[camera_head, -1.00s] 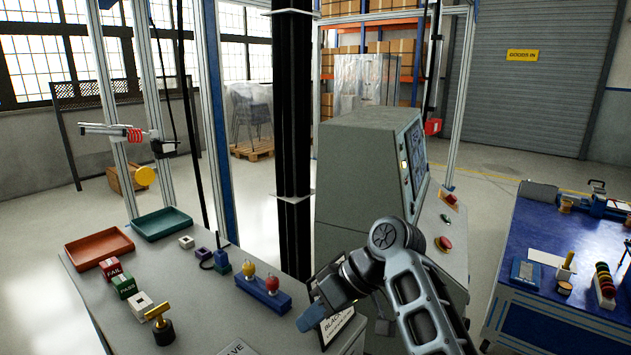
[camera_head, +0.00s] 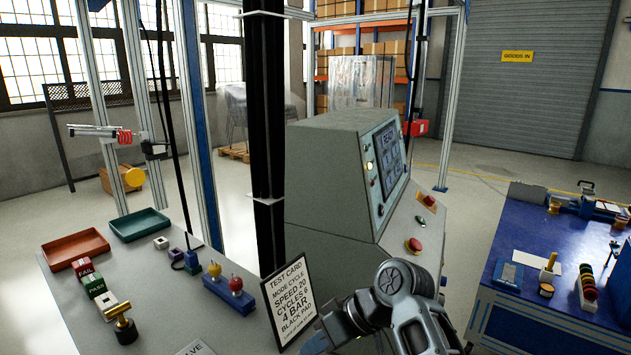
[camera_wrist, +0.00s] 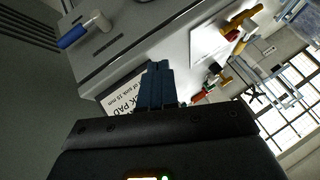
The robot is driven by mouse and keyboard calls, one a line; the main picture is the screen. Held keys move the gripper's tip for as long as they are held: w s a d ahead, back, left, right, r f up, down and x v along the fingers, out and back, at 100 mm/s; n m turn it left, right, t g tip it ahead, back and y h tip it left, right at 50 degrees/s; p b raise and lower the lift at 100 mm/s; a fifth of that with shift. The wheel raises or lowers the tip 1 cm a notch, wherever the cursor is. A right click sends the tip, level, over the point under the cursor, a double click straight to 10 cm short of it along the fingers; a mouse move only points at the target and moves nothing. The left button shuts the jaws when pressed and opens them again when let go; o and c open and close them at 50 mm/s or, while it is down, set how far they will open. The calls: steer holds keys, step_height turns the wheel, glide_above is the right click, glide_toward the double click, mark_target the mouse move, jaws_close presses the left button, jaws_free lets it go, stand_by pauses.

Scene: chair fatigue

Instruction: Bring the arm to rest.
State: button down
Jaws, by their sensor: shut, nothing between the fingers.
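My arm (camera_head: 400,300) is folded low at the bottom centre of the head view, in front of the grey control cabinet. My gripper shows in the wrist view (camera_wrist: 160,82) with its blue fingers together and nothing between them. In the head view, the gripper end is low by the bench's right edge, partly cut off by the frame. The test card (camera_head: 287,300) stands upright just left of it. The card also shows beside the fingers in the wrist view (camera_wrist: 120,92). I cannot tell the exact gap between them.
The control cabinet (camera_head: 325,185) has a screen and a red stop button (camera_head: 413,245). The bench (camera_head: 185,315) holds red (camera_head: 75,249) and green (camera_head: 140,224) trays, blocks and knobs. A blue table (camera_head: 540,305) stands at right. Floor is open between cabinet and table.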

steer(key=s+d+f+m+t+h, duration=0.1)
steer(key=s+d+f+m+t, duration=0.1)
steer(key=s+d+f, duration=0.4)
steer(key=s+d+f+m+t+h, duration=0.1)
steer(key=s+d+f+m+t, duration=0.2)
steer(key=s, duration=0.5)
steer(key=s+d+f+m+t+h, duration=0.2)
steer(key=s+d+f, duration=0.1)
steer(key=s+f, duration=0.35)
steer(key=s+d+r+t+h, duration=0.1)
steer(key=s+d+r+t, duration=0.2)
steer(key=s, duration=0.6)
steer(key=s+d+r+t+h, duration=0.1)
steer(key=s+d+r+t, duration=0.1)
steer(key=s+r, duration=0.6)
steer(key=s+d+r+m+t+h, duration=0.1)
steer(key=s+d+r+h, duration=0.1)
steer(key=s+d+r, duration=0.2)
steer(key=s+r, duration=0.3)
steer(key=r, duration=0.4)
steer(key=shift+s+d+t, duration=0.25)
steer(key=shift+s+t, duration=0.15)
